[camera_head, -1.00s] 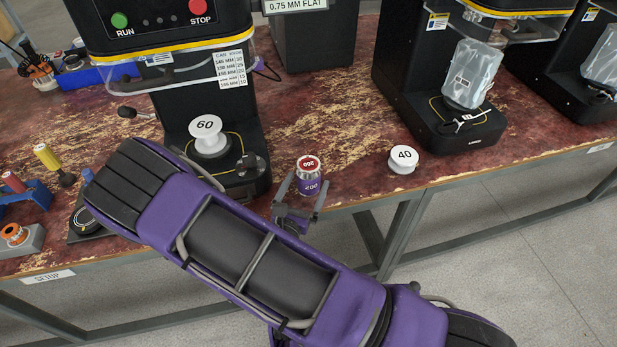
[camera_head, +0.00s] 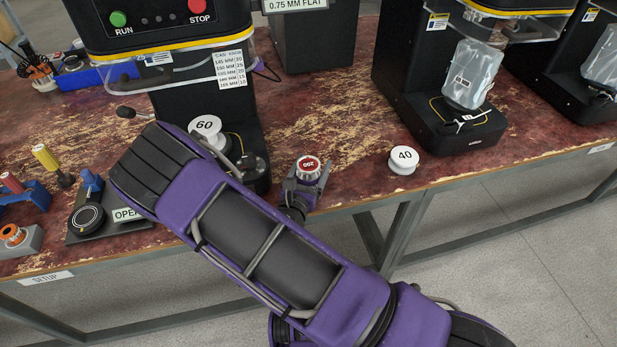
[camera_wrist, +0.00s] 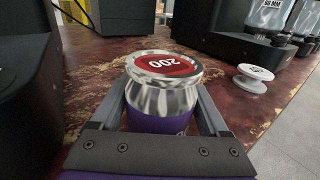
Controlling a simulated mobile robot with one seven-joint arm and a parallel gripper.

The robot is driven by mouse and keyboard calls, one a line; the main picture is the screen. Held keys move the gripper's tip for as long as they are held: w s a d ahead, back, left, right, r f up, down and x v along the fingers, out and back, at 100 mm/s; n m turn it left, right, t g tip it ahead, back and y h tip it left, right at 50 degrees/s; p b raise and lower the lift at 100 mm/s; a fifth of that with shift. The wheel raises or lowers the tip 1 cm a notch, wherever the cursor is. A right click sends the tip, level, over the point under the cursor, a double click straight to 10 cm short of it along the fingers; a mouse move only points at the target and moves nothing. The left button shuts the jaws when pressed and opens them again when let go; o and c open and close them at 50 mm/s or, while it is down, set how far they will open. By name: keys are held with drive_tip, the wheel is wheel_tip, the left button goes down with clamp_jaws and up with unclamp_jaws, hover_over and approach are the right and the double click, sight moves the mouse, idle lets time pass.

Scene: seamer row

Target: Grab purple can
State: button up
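The purple can (camera_wrist: 160,100) has a silver neck and a red lid marked 200. It stands upright near the table's front edge, and its lid shows in the head view (camera_head: 308,164). My gripper (camera_head: 307,182) is at the can from the front, with its two fingers on either side of it. In the wrist view my gripper (camera_wrist: 161,103) has the can between its spread fingers. The fingers look close to the can's sides, with no clear contact visible. The can's lower part is hidden by my gripper.
A white spool marked 40 (camera_head: 403,159) stands to the right. A spool marked 60 (camera_head: 207,130) sits on the black machine (camera_head: 190,80) to the left. A second black machine (camera_head: 440,80) stands at right rear. The worn red table (camera_head: 350,125) is clear behind the can.

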drive_tip(key=c, duration=0.8)
